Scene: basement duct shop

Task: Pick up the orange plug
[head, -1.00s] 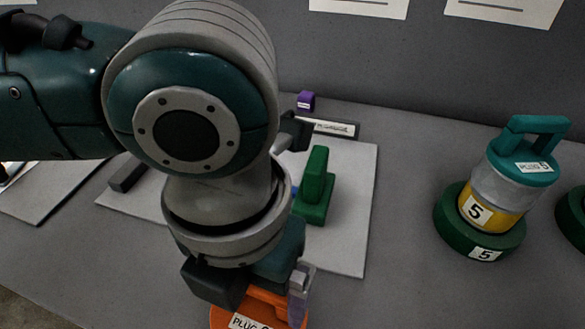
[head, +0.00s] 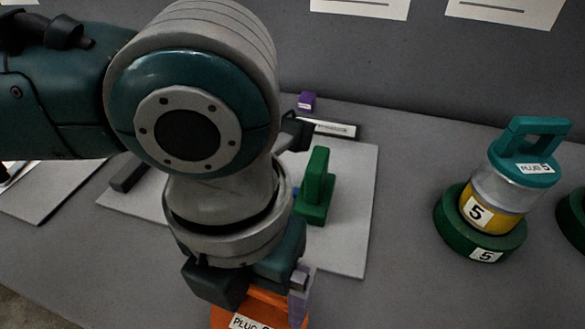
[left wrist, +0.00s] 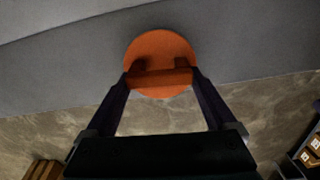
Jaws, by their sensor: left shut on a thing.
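The orange plug (head: 250,311) is at the bottom of the head view, partly cut off by the frame edge, with a white label reading "PLUG" on its top. In the left wrist view the plug (left wrist: 160,50) shows as a round orange disc with a handle bar across it. My left gripper (head: 268,290) is over the plug, and its fingers (left wrist: 162,80) are shut on the two ends of the handle bar. The plug's lower part and whatever is under it are hidden. My right gripper is not in view.
A teal-topped plug labelled 5 (head: 525,160) stands in a green ring (head: 480,235) on the right. A green handled piece (head: 315,190) is on a light grey board (head: 345,220). A purple block (head: 306,101) is at the back. Table between board and ring is clear.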

